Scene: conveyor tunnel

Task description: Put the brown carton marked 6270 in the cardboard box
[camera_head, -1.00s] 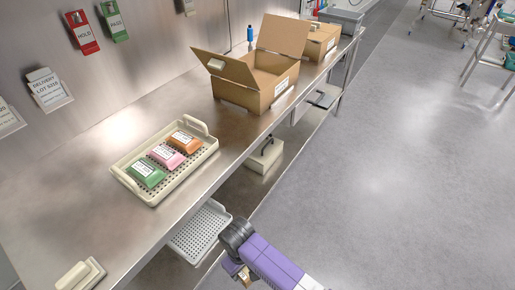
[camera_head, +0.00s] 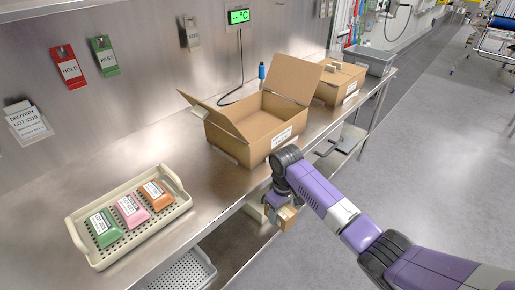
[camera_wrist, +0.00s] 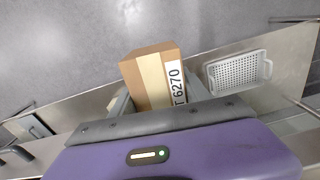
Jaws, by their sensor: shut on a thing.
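The brown carton (camera_wrist: 150,80), with a white label reading 6270, is held between my gripper's fingers in the wrist view. In the head view the carton (camera_head: 287,217) hangs from my gripper (camera_head: 279,208), in front of the table's front edge and below the tabletop level. My gripper is shut on it. The open cardboard box (camera_head: 248,143) stands on the steel table with its flaps spread, up and to the left of my gripper. Its front wall carries a white label. Its floor is mostly hidden.
A cream tray (camera_head: 75,238) with green, pink and orange packs sits at the left of the table. A second cardboard box (camera_head: 335,92) stands behind the open one, with a grey bin (camera_head: 370,60) beyond. A lower shelf holds a white perforated basket (camera_head: 186,272).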

